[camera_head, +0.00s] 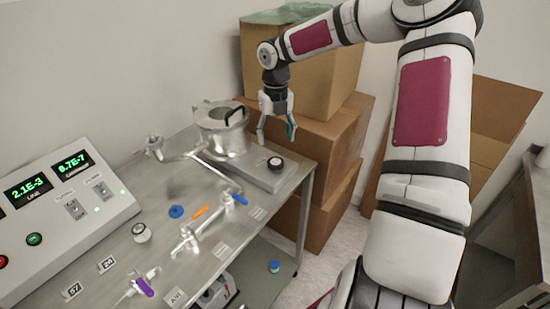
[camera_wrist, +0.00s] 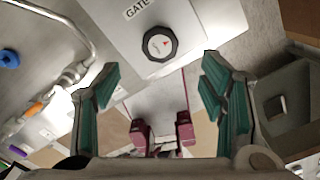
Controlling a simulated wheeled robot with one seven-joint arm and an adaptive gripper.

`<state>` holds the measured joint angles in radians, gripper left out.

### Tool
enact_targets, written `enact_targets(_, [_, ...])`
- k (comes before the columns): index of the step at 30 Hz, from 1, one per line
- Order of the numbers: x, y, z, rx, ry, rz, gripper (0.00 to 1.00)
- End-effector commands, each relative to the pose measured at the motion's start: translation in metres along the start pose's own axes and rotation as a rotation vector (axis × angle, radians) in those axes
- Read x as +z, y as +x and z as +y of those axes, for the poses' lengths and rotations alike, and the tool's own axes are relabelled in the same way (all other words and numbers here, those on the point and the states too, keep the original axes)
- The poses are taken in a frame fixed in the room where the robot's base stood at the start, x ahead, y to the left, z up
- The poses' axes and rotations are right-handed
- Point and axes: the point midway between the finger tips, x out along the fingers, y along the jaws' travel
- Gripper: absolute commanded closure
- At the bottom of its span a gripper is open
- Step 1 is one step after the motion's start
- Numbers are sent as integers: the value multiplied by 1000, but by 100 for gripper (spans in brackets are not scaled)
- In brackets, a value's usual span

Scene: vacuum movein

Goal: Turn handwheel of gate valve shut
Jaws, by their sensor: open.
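The gate valve's handwheel is a small black knob with a pale face (camera_head: 276,163), on the flat grey valve body (camera_head: 255,172) at the table's far right corner. In the wrist view the handwheel (camera_wrist: 160,43) shows a red mark on its face, and the valve body (camera_wrist: 190,22) carries a label reading "GATE". My gripper (camera_head: 276,132) is open and empty, pointing down above the valve body. In the wrist view the handwheel lies beyond the open fingertips (camera_wrist: 158,76), roughly centred between them and apart from both.
A metal chamber (camera_head: 221,125) with a black handle stands left of the handwheel, with pipework beside it. Small valves with orange (camera_head: 200,211), blue (camera_head: 239,199) and purple (camera_head: 145,287) levers stand nearer. A display console (camera_head: 70,215) is at left. Cardboard boxes (camera_head: 325,140) stack behind the table.

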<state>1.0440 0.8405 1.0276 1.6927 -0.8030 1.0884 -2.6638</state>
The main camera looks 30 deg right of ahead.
Motion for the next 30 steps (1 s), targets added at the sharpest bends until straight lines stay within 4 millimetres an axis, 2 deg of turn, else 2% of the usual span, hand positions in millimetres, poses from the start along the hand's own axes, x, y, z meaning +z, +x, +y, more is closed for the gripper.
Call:
enact_targets(3, [-1, 25, 1, 2, -1, 4, 36])
enact_targets(9, [-2, 62, 1, 1, -1, 4, 36])
enact_targets(15, [-1, 85, 1, 0, -1, 2, 36])
enact_targets(27, [0, 93, 0, -1, 1, 0, 36])
enact_targets(28, [0, 93, 0, -1, 1, 0, 38])
enact_targets(30, [0, 93, 0, -1, 1, 0, 54])
